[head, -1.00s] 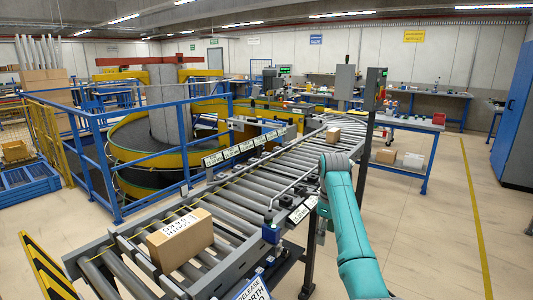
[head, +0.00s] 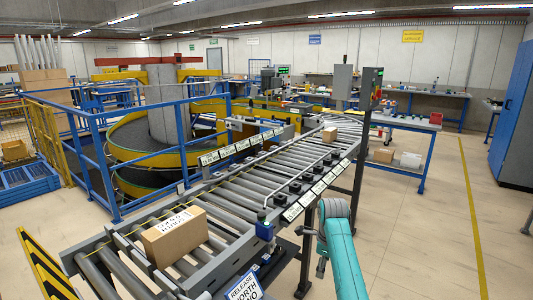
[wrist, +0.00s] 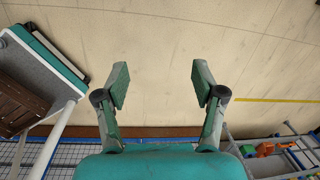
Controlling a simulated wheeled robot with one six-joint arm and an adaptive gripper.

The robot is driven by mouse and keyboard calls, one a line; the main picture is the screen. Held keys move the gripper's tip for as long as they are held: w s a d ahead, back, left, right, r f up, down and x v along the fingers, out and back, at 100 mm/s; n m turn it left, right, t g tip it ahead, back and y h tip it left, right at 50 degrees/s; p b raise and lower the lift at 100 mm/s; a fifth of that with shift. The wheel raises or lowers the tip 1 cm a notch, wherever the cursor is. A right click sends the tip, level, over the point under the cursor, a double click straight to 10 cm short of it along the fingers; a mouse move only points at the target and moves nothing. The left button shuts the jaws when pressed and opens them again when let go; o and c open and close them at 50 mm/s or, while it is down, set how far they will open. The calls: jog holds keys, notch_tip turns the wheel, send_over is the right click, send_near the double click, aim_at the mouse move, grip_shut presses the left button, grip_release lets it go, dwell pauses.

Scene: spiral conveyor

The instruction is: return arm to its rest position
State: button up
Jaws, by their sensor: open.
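My gripper (wrist: 160,85) is open in the wrist view. Its two fingers stand wide apart with nothing between them, and a pale plain surface shows beyond. In the head view my teal arm is at the lower right, beside the near side of the roller conveyor (head: 232,192). The gripper shows there only as a small dark part (head: 321,267) below the arm's upper end, apart from the conveyor.
A cardboard box (head: 174,237) with writing on top sits at the conveyor's near end. A smaller box (head: 329,135) lies farther up. Blue railings (head: 95,160) guard the spiral on the left. The floor right of my arm is clear.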

jog(key=s+f+n+t, duration=0.25)
jog(key=s+f, duration=0.25)
jog(key=f, duration=0.6)
jog(key=s+f+n+t, duration=0.1)
jog(key=s+f+n, duration=0.2)
jog(key=s+f, duration=0.5)
jog(key=s+f+n+t, duration=0.25)
jog(key=s+f, duration=0.25)
jog(key=s, duration=0.4)
jog(key=s+f+n+t, duration=0.1)
jog(key=s+f+n, duration=0.2)
jog(key=s+f, duration=0.5)
jog(key=s+r+n+t, duration=0.25)
jog(key=s+r, duration=0.35)
jog(key=s, duration=0.5)
jog(key=s+r+n+t, duration=0.1)
jog(key=s+r+n, duration=0.35)
jog(key=s, duration=0.75)
jog(key=s+r+n+t, duration=0.1)
jog(key=s+r+n, duration=0.1)
jog(key=s+r, duration=0.4)
jog(key=s+r+n+t, duration=0.2)
jog(key=s+r, duration=0.4)
jog(key=r, duration=0.9)
jog(key=shift+s+n, duration=0.35)
jog(key=shift+n, duration=0.15)
jog(key=shift+c, duration=0.3)
